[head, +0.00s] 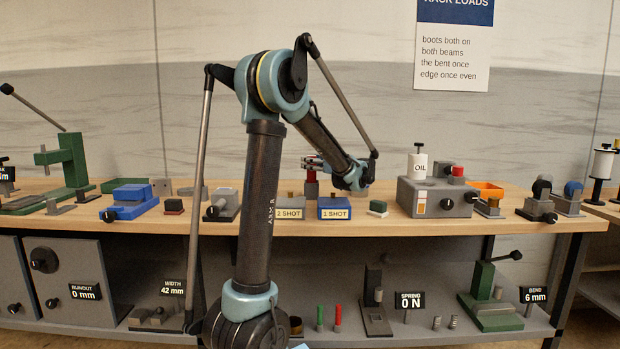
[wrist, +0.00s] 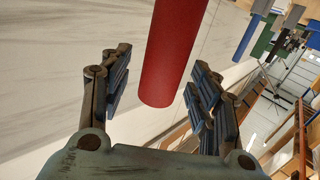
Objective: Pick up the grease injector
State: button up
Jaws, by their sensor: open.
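A red cylinder (wrist: 172,55), which I take to be the grease injector, stands between the two fingers of my gripper (wrist: 158,75) in the wrist view. The fingers are open, with a visible gap on each side of it. Its far end runs out of the wrist view at the top. In the head view the red cylinder (head: 311,177) is upright on the bench behind the 2 SHOT block, with a dark lower part. My gripper (head: 314,164) reaches it from the right, at its upper part, partly covering it.
A grey 2 SHOT block (head: 290,205) and a blue 1 SHOT block (head: 334,207) stand in front on the wooden bench (head: 370,226). A grey box (head: 424,197) with an OIL bottle (head: 418,164) stands to the right. A grey fixture (head: 223,205) stands left. A shelf with gauges lies below.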

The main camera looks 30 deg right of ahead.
jog(key=shift+w+a, duration=0.15)
jog(key=shift+w, duration=0.35)
jog(key=shift+c, duration=0.5)
grip_shut()
